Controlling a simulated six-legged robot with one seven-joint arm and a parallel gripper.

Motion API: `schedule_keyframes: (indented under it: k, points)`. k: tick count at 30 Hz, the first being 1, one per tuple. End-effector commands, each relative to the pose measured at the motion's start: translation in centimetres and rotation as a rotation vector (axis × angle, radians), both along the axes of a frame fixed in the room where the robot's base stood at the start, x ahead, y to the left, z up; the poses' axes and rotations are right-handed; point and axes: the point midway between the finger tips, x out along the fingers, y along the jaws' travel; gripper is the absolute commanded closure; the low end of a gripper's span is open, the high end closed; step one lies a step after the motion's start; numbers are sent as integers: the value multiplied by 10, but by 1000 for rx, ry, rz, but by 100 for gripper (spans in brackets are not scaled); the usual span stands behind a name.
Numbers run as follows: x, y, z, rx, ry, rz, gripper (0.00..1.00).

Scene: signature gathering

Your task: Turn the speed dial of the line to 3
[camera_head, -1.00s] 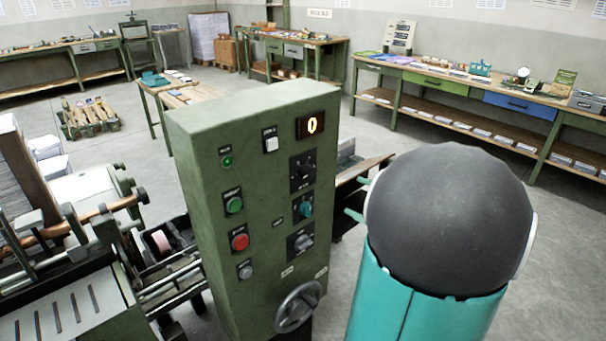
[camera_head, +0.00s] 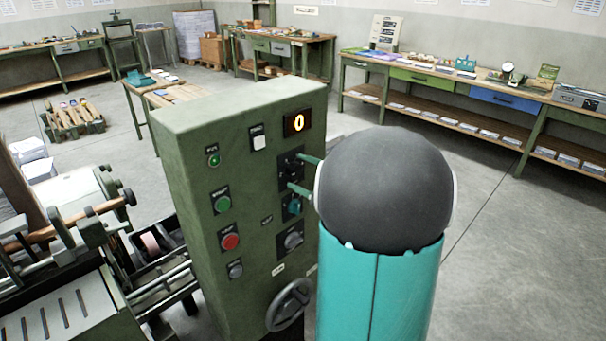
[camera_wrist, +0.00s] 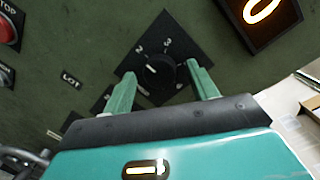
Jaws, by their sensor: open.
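The speed dial (camera_wrist: 164,76) is a round black knob on a black diamond-shaped plate with white numbers; 2 and 3 are readable in the wrist view. Its short white mark points up and left, nearer the 2 than the 3. My gripper (camera_wrist: 160,69) is open, with one green finger on each side of the knob. I cannot tell whether either finger touches it. In the head view the dial (camera_head: 291,167) is partly covered by the fingers. The lit display (camera_head: 298,122) above it reads 0.
The green control cabinet (camera_head: 190,225) also carries a green button (camera_head: 222,203), a red stop button (camera_head: 230,242), a teal knob (camera_head: 294,206), a grey knob (camera_head: 293,240) and a handwheel (camera_head: 290,304). Machinery (camera_head: 60,300) stands at the left. Open floor (camera_head: 510,260) lies to the right.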

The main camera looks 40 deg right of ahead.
Motion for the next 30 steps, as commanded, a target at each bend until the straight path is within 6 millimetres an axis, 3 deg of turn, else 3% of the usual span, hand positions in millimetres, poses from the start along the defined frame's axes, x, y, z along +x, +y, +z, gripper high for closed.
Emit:
schedule_keyframes:
  k: [7, 14, 30]
  points:
    - [1, 0, 0, 0, 0, 0, 44]
    - [0, 0, 0, 0, 0, 0, 86]
    - [0, 0, -1, 134, 4, -1, 86]
